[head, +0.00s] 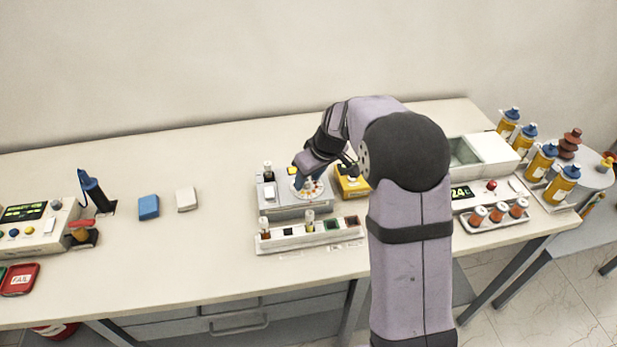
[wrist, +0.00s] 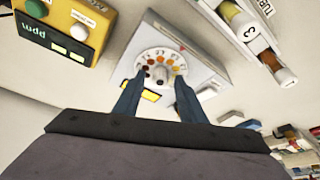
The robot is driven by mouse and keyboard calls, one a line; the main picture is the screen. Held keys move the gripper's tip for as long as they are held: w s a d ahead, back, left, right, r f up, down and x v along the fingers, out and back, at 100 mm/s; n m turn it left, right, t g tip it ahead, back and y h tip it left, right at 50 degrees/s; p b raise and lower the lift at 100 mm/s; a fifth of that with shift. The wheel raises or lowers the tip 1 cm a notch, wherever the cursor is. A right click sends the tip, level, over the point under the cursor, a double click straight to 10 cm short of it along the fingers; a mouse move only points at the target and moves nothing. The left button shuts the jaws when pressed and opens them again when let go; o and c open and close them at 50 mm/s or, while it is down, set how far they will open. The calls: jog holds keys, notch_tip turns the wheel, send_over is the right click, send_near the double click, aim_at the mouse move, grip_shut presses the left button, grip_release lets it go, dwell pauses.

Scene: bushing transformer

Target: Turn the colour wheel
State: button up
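The colour wheel (wrist: 152,57) is a white disc with coloured dots around its rim and a grey knob (wrist: 160,73) at its centre. It sits on the top of a grey box-shaped device (wrist: 187,45), which also stands mid-table in the head view (head: 290,212). The wheel shows there too (head: 314,190), partly hidden by my gripper (head: 306,182). In the wrist view my gripper (wrist: 159,76) is open, with one blue finger on each side of the knob and nothing between them but the knob. I cannot tell whether the fingertips touch the wheel.
A white rack (head: 290,240) with vials stands in front of the device. A yellow meter (head: 351,184) stands close to its right. A blue block (head: 149,207) and a white block (head: 186,199) lie to the left. The table between the blocks and the device is clear.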

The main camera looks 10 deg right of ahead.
aim_at(315, 194)
jog(key=shift+r, duration=0.1)
jog(key=b+v, duration=0.2)
jog(key=v, duration=0.5)
dwell(0.4)
jog(key=s+r+m+g+h+p, duration=0.1)
jog(key=s+p, duration=0.6)
jog(key=s, duration=0.7)
jog(key=s+r+m+g+h+p, duration=0.1)
jog(key=s+p, duration=0.5)
jog(key=s, duration=0.8)
jog(key=d+r+m+g, duration=0.1)
jog(key=m+g, duration=0.1)
jog(key=m, duration=0.1)
jog(key=shift+r+p, duration=0.15)
jog(key=shift+p, duration=0.25)
